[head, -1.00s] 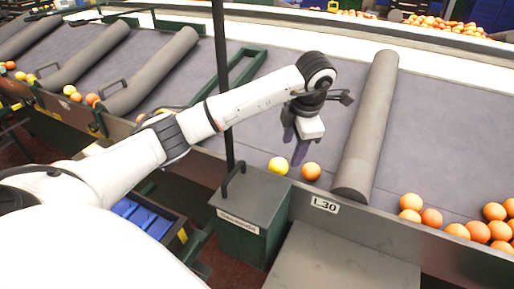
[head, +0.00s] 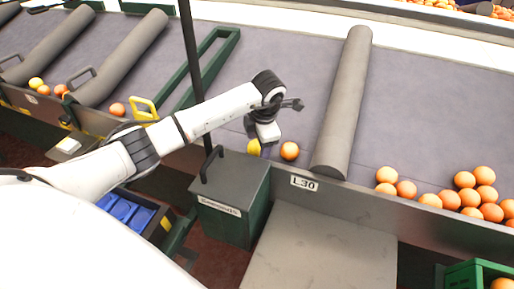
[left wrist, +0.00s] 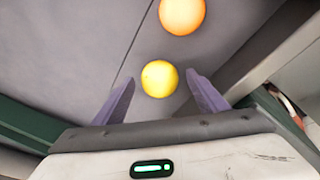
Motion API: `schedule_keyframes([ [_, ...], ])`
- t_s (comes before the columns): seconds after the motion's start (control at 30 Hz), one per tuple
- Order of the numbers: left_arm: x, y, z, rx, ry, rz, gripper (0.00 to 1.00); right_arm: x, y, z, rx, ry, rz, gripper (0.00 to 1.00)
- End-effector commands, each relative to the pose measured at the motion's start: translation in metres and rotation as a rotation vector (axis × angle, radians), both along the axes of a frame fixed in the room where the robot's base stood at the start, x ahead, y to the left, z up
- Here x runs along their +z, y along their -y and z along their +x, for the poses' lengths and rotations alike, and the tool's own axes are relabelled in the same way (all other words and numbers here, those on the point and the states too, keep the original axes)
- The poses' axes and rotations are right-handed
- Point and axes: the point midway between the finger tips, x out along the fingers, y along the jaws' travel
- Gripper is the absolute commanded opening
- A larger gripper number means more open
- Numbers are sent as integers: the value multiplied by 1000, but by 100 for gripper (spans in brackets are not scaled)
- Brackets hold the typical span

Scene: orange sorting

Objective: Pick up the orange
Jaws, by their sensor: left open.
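An orange (head: 290,151) lies on the grey sorting surface, just left of the lower end of a padded divider. It also shows at the top of the left wrist view (left wrist: 182,15). A yellow fruit (head: 253,147) lies just left of it, partly hidden behind my gripper in the head view. My left gripper (head: 264,149) is open above the yellow fruit. In the left wrist view the yellow fruit (left wrist: 160,79) sits between the two purple fingers, near their tips, and the orange lies beyond them. My right gripper is not in view.
The grey padded divider (head: 345,100) stands right of the orange. Several oranges (head: 466,195) gather beyond it. The front wall with the L30 label (head: 304,184) runs below. A dark pole (head: 190,70) rises left of my gripper. A green crate (head: 470,275) stands at bottom right.

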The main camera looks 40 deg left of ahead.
Motion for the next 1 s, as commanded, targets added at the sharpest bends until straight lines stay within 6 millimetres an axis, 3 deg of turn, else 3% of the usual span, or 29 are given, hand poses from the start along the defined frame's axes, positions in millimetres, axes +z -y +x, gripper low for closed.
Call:
schedule_keyframes([
  [0.17,0,0,0,0,1,-1,66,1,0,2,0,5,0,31],
  [0.43,0,0,0,0,1,-1,21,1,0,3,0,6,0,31],
  [0.73,7,0,1,0,5,-1,20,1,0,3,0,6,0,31],
  [1.0,55,0,2,0,6,0,20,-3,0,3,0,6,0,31],
])
